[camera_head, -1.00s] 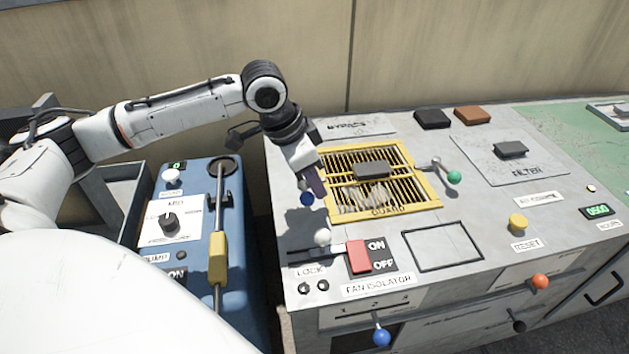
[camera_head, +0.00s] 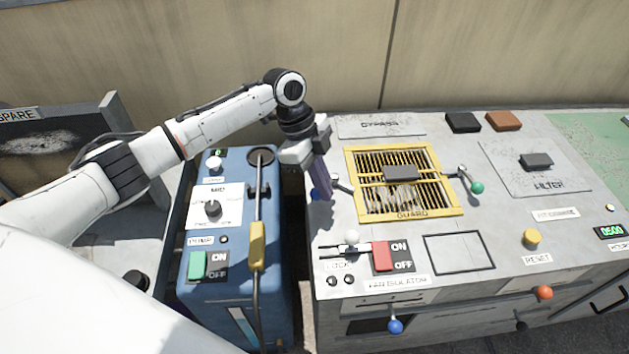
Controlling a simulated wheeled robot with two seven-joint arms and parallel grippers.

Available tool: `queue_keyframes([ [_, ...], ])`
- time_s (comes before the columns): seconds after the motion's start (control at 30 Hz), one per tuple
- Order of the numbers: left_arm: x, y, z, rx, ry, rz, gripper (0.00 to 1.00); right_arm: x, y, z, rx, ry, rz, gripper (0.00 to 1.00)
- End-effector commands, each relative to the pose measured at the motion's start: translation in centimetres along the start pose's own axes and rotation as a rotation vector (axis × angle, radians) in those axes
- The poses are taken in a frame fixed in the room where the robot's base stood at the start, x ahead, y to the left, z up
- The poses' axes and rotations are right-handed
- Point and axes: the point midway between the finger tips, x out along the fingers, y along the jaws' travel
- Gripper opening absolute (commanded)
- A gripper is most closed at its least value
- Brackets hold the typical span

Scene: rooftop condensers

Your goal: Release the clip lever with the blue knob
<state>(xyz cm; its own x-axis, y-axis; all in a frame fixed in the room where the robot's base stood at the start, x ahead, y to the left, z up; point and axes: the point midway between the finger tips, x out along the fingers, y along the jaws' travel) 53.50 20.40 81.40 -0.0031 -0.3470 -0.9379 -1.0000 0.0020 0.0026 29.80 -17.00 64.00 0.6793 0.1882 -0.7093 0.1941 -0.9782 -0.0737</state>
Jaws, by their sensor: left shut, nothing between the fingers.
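The yellow guard (camera_head: 349,190) lies on the grey cabinet top over a dark grille. At its left edge is a clip lever (camera_head: 342,183) with a blue knob (camera_head: 315,195). The knob is partly hidden behind my left gripper (camera_head: 323,191), which points down right at it. My left gripper is shut and holds nothing; whether it touches the knob or lever I cannot tell. A similar clip with a green knob (camera_head: 477,188) is at the guard's right edge. My right gripper is not in view.
A second blue knob (camera_head: 395,326) is on the cabinet's front. The red fan isolator switch (camera_head: 382,256) and a white-knobbed lock slider (camera_head: 351,238) lie in front of the guard. A blue pump unit (camera_head: 280,290) stands left, across a narrow gap. A wall is behind.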

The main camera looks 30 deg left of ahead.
Motion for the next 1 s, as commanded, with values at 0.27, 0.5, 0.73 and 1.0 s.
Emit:
queue_keyframes([
  [0.27,-0.7,-0.2,1.9,0.227,-0.001,0.083,0.00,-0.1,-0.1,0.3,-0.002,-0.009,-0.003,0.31],
  [0.5,-1.1,-0.4,3.1,0.260,-0.001,0.094,0.00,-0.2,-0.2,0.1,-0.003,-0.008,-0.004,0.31],
  [0.73,-1.4,-0.7,3.6,0.259,-0.001,0.094,0.00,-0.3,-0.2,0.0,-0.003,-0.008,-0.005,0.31],
  [1.0,-1.4,-0.8,3.9,0.258,-0.003,0.094,0.00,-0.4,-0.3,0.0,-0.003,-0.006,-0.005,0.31],
])
